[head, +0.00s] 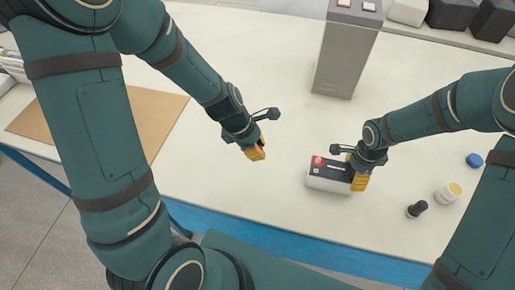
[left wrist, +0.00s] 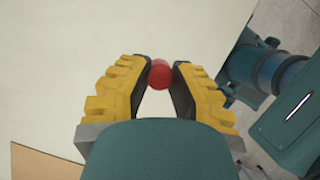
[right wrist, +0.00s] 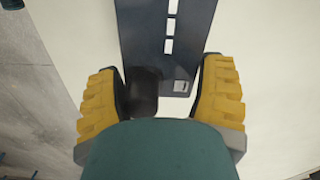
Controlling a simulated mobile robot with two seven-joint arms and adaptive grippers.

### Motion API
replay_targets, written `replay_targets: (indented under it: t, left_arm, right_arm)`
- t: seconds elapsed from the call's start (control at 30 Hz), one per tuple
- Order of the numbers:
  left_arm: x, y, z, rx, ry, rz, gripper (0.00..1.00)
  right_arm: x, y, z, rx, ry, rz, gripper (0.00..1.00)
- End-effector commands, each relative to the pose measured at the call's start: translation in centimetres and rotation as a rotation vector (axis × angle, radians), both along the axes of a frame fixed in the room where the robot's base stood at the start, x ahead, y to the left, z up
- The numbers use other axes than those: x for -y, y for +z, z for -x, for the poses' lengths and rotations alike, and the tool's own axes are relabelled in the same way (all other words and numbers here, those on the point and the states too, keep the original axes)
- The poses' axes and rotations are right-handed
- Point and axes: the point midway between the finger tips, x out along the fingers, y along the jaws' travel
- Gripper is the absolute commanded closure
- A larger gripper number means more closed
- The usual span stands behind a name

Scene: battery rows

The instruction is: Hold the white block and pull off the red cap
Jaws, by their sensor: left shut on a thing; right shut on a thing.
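The white block (head: 328,184) has a dark top with white marks and stands on the table. A round red spot (head: 318,161) shows on the left end of its top. My right gripper (head: 359,178) is shut on the block's right end; in the right wrist view the fingers straddle the dark top (right wrist: 185,45), with a dark round post (right wrist: 143,92) beside the left finger. My left gripper (head: 257,153) is shut on the red cap (left wrist: 160,74), held between its fingertips. It is up and left of the block, apart from it.
A black bottle (head: 417,209), a white jar with a yellow lid (head: 448,194) and a blue lid (head: 474,160) are right of the block. A tall grey box (head: 345,60) stands behind. A brown mat (head: 150,115) lies at left. The table between is clear.

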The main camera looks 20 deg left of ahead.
Motion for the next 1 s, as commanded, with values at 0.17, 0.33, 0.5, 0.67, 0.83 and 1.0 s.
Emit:
replay_targets:
  t: [0.17,0.33,0.5,0.67,0.83,1.0]
  left_arm:
    - [0.0,0.7,0.0,0.002,-0.001,0.0,1.0]
    - [0.0,1.3,0.0,0.003,0.0,0.001,1.0]
    - [0.1,1.9,0.0,0.002,-0.001,0.0,1.0]
    - [0.0,2.5,-0.1,0.003,-0.001,0.001,1.0]
    - [0.0,3.1,0.0,0.002,-0.001,0.0,1.0]
    - [0.0,3.5,0.0,0.002,-0.001,0.0,1.0]
  right_arm:
    - [0.0,-0.1,0.1,-0.002,0.002,0.001,0.72]
    - [0.0,-0.1,0.1,-0.002,0.002,0.001,0.72]
    - [0.0,-0.1,0.1,-0.002,0.002,0.001,0.72]
    - [0.0,-0.1,0.1,-0.002,0.002,0.001,0.72]
    - [0.0,-0.1,0.1,-0.002,0.002,0.001,0.72]
    - [0.0,-0.1,0.1,-0.002,0.002,0.001,0.72]
